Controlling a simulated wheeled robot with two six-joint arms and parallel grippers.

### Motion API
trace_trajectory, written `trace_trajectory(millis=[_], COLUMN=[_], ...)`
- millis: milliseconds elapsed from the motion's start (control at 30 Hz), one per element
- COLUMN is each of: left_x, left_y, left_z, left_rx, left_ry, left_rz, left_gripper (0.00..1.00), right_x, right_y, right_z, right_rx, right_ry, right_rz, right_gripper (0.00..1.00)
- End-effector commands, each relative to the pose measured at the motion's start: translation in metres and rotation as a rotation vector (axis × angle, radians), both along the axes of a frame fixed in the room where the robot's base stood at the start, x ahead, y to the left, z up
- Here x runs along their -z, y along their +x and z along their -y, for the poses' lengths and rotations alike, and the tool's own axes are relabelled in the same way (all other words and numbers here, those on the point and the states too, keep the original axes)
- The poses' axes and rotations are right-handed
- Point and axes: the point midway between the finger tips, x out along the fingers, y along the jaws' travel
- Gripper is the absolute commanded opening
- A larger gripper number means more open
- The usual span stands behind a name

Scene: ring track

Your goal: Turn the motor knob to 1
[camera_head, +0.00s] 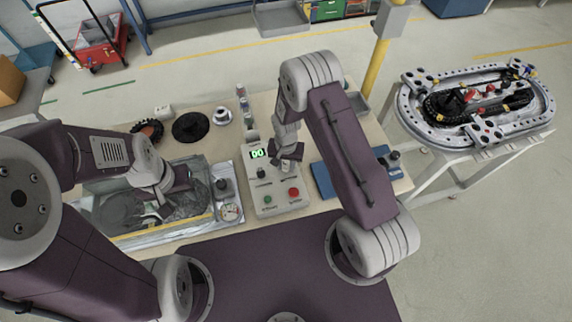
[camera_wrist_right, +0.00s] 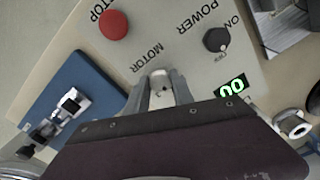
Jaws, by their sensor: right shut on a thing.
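The control panel (camera_head: 256,196) is a pale box on the table, with a green digital display (camera_head: 258,153) that seems to read 00. It also shows in the right wrist view (camera_wrist_right: 184,52), with the words MOTOR, POWER, ON and STOP. My right gripper (camera_head: 287,162) is over the panel; in the right wrist view (camera_wrist_right: 163,87) its fingers are closed around the motor knob (camera_wrist_right: 160,77), which is mostly hidden. The knob's pointer and setting cannot be read. My left gripper (camera_head: 163,205) hangs over the clear tank at the left; its finger gap is unclear.
A blue plate (camera_head: 322,180) lies right of the panel. The tank (camera_head: 125,238) stands left, with a gauge (camera_head: 230,212) beside it.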

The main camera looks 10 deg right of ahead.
Motion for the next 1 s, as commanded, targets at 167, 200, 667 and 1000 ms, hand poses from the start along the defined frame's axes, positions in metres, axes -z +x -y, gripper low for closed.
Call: trace_trajectory(millis=[167,200,667,1000], left_x=[0.004,0.005,0.016,0.02], left_y=[0.0,0.0,0.0,0.0], left_z=[0.0,0.0,0.0,0.0], left_rx=[0.0,0.0,0.0,0.0], left_ry=[0.0,0.0,0.0,0.0], left_rz=[0.0,0.0,0.0,0.0], left_gripper=[0.36,0.36,0.36,0.36], right_x=[0.001,0.001,0.0,0.0], right_y=[0.0,0.0,0.0,0.0], right_z=[0.0,0.0,0.0,0.001], right_rx=[-0.083,-0.11,-0.495,-0.695], right_ry=[0.0,0.0,0.0,0.0], right_rz=[-0.001,-0.001,-0.001,-0.001], right_gripper=[0.0,0.0,0.0,0.0])
